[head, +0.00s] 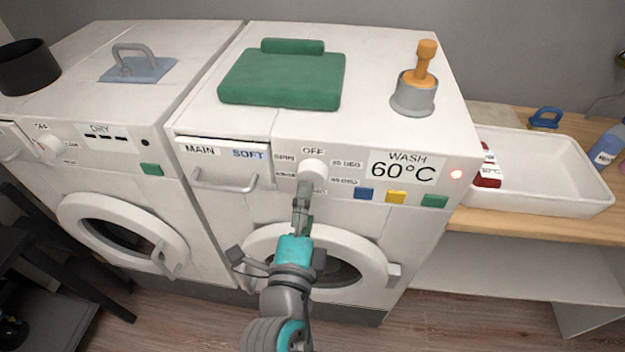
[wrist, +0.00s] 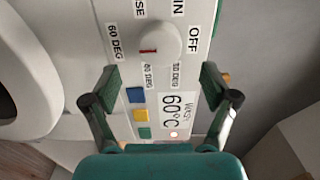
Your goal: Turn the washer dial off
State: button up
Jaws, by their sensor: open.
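The washer dial (head: 312,172) is a round white knob on the right-hand machine's front panel, below the OFF label (head: 313,151). In the wrist view the dial (wrist: 162,40) shows a red mark on its left side, toward the 60 DEG label (wrist: 115,42). The OFF label (wrist: 193,40) is on the dial's right there. My gripper (head: 302,190) is open and empty just in front of and below the dial. In the wrist view its fingers (wrist: 158,82) are spread wide, with the dial ahead between them.
A drawer handle (head: 224,182) sticks out left of the dial. Blue, yellow and green buttons (head: 396,197) lie to its right. The round washer door (head: 352,240) is below. A dryer (head: 110,170) adjoins on the left.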

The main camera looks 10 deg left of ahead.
aim_at(311, 180)
jog(key=shift+w+d, duration=0.1)
jog(key=shift+w, duration=3.1)
jog(key=c, duration=1.2)
